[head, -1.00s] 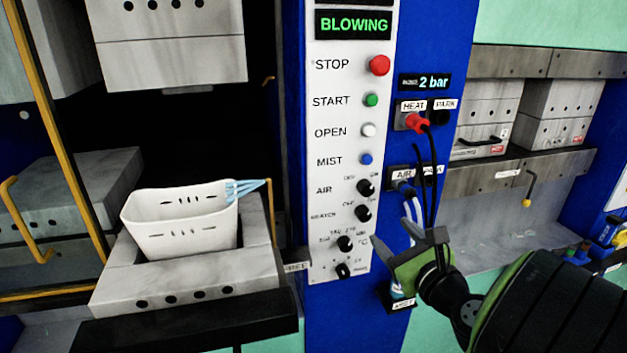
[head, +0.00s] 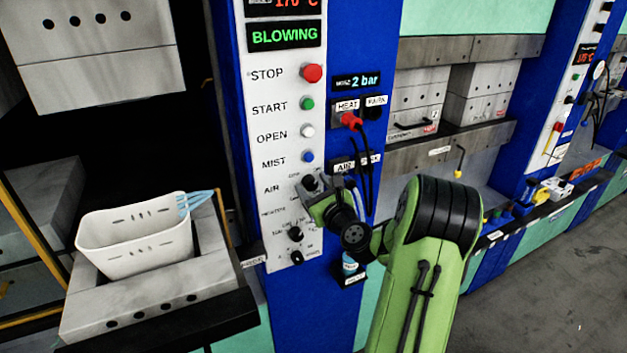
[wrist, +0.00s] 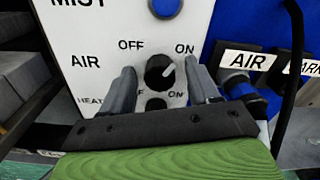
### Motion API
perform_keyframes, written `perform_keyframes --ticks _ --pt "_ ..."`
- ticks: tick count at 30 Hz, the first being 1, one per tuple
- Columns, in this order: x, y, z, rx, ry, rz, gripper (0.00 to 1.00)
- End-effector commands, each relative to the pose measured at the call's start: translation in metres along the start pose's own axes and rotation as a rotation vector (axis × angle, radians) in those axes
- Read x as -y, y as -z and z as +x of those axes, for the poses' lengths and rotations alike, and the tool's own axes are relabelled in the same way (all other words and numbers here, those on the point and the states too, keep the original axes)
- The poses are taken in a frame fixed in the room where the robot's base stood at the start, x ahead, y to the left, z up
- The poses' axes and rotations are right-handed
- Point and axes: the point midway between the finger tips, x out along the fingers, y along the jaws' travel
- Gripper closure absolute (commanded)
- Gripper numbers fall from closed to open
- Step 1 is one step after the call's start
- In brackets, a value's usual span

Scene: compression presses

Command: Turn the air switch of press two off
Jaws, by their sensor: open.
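The air switch (wrist: 160,72) is a black round knob on the white control panel (head: 283,120), labelled AIR with OFF to its left and ON to its right. In the wrist view its white pointer mark leans up and right toward ON. In the head view the air switch (head: 309,182) shows just above my gripper (head: 312,192). In the wrist view my gripper (wrist: 162,85) is open, with one finger on each side of the knob. I cannot tell whether either finger touches it. The heater knob below is partly hidden by my gripper.
A BLOWING display (head: 285,36) and the stop button (head: 312,73) sit higher on the panel. Black cables hang from the red heat plug (head: 350,120) close to my gripper's right. A white basket-like part (head: 135,238) rests in the press at left.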

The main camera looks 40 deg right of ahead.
Motion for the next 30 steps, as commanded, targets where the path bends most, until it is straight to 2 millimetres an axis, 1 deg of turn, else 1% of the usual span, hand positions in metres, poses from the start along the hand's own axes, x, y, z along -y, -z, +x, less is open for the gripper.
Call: perform_keyframes --ticks 3,8,11,19,25,30 --pt "-0.0005 0.0006 0.0042 -0.001 -0.001 0.001 0.40" --pt "-0.0005 0.0013 0.0039 -0.001 0.000 0.001 0.40" --pt "-0.0004 0.0013 0.0038 -0.001 0.000 0.000 0.53" --pt "-0.0004 0.0011 0.0036 -0.001 0.000 0.000 0.95" --pt "-0.0005 0.0012 0.0035 -0.001 -0.001 -0.012 0.96" --pt "-0.0007 0.0014 0.0035 0.001 0.000 -0.065 0.96"
